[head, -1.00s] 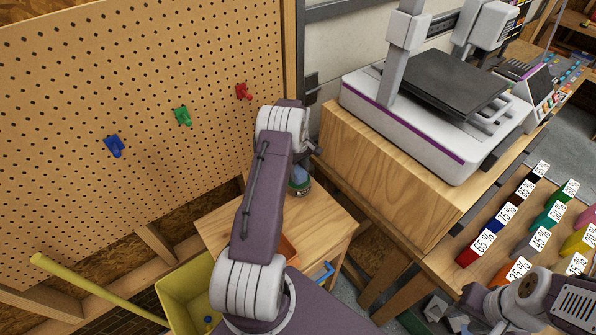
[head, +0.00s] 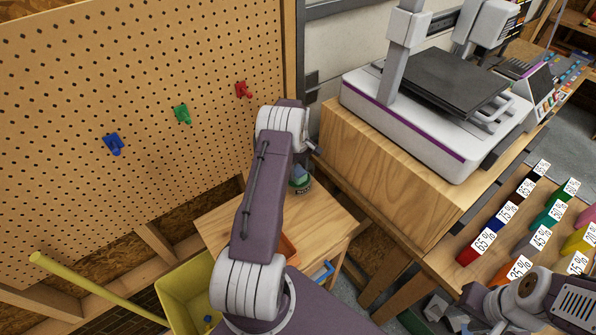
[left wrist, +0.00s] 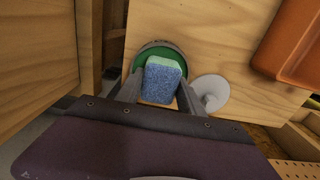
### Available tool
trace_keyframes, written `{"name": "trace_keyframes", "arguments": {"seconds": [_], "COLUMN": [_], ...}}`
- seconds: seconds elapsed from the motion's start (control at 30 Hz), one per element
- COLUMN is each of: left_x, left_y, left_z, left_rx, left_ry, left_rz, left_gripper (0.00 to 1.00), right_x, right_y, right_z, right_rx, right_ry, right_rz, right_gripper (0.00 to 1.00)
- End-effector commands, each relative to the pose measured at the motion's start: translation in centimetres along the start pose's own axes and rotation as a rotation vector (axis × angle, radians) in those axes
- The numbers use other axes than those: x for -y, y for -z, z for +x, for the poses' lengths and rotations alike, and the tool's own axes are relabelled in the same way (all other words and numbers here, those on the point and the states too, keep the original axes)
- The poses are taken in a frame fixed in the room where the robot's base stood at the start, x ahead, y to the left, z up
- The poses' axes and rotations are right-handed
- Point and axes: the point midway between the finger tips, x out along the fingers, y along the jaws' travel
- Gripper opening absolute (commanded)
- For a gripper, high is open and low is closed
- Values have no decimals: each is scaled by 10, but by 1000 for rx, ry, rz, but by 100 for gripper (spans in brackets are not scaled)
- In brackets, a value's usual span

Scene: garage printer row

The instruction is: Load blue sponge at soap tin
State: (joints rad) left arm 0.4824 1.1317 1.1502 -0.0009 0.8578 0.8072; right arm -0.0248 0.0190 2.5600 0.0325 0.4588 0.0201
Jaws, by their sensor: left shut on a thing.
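The blue sponge (left wrist: 162,84), with a light green layer, is between the two fingers of my left gripper (left wrist: 160,95) in the left wrist view. The gripper is shut on it. The soap tin (left wrist: 150,50), round and green inside, lies just behind and partly under the sponge in that view. I cannot tell whether the sponge touches it. In the head view the tin (head: 303,187) stands on the small wooden table, with part of the sponge (head: 300,170) over it. My left arm hides the fingers there. My right gripper (head: 450,314) is low at the right, its fingers unclear.
An orange tray (left wrist: 290,45) and a round white piece (left wrist: 210,92) are near the tin on the wooden table (head: 325,215). A yellow bin (head: 180,290) stands below left. A pegboard (head: 150,180) rises behind. The printer's wooden stand (head: 385,165) is at the right.

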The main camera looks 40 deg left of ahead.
Motion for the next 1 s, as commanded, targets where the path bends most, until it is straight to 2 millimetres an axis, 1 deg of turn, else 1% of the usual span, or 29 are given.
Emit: {"name": "trace_keyframes", "arguments": {"seconds": [0.37, 0.47, 1.0], "left_x": [1, 1, 0], "left_y": [-1, -1, 0], "left_z": [2, -1, -55], "left_rx": [3, 3, 1], "left_ry": [3, 3, 1], "left_rz": [0, 0, 0], "left_gripper": [12, 12, 12], "right_x": [0, 0, 1], "right_y": [0, 0, 4], "right_z": [0, -2, -40], "right_rx": [0, 0, 0], "right_ry": [0, 0, 0], "right_rz": [0, 0, 0], "right_gripper": [36, 36, 36]}}
